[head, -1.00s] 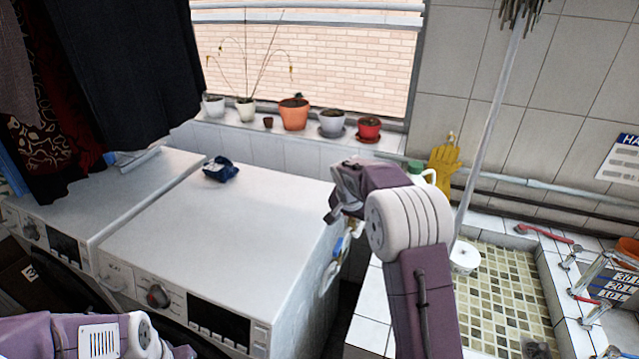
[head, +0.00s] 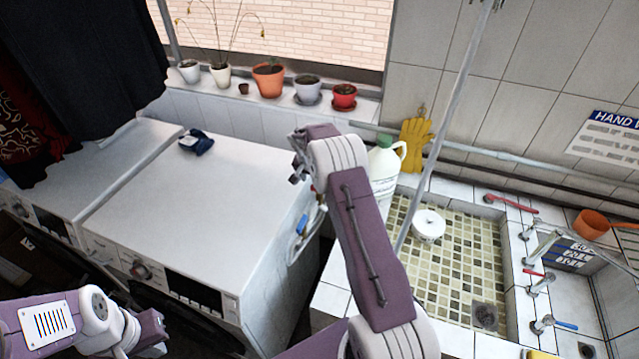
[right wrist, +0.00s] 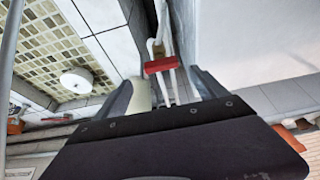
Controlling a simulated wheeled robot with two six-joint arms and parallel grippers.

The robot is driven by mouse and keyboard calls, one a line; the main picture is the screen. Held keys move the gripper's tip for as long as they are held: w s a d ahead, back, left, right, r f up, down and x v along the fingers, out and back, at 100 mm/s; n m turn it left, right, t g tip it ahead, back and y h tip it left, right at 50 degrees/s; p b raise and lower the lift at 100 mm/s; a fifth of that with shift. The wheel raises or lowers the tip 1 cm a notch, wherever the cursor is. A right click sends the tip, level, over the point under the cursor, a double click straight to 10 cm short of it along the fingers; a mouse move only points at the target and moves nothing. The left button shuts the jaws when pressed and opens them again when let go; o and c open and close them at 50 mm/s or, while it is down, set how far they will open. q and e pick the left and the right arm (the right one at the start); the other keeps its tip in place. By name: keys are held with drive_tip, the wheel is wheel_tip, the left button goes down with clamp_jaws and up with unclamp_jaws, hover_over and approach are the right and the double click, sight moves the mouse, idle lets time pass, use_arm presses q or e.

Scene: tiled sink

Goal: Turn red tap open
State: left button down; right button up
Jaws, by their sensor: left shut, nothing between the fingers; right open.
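A tap with a short red handle (head: 538,274) stands on the tiled ledge at the right of the head view, with a blue-handled tap (head: 552,324) nearer to me. A longer red lever (head: 511,203) lies along the ledge farther back. My left gripper (head: 152,347) is low at the left, in front of the washing machines, shut and empty, its tips partly hard to see. My right gripper (head: 297,172) is raised over the right washing machine's edge, far left of the taps. In the right wrist view its fingers (right wrist: 160,92) are open.
A white jug (head: 384,172) stands between my right arm and the yellow gloves (head: 415,142). A white roll (head: 428,226) sits in the mosaic basin (head: 450,265). A slanting pole crosses in front of the basin. An orange dipper (head: 592,225) is at the far right.

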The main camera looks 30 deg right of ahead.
drive_tip(key=p+x, duration=0.1)
drive_tip(key=x, duration=0.3)
drive_tip(key=shift+w+f+p, duration=0.15)
drive_tip(key=shift+f+p, duration=0.1)
drive_tip(key=shift+p, duration=0.1)
drive_tip(key=shift+w+f, duration=0.1)
drive_tip(key=shift+f, duration=0.4)
drive_tip(key=shift+d+f, duration=0.1)
drive_tip(key=c, duration=1.4)
drive_tip(key=shift+o, duration=0.2)
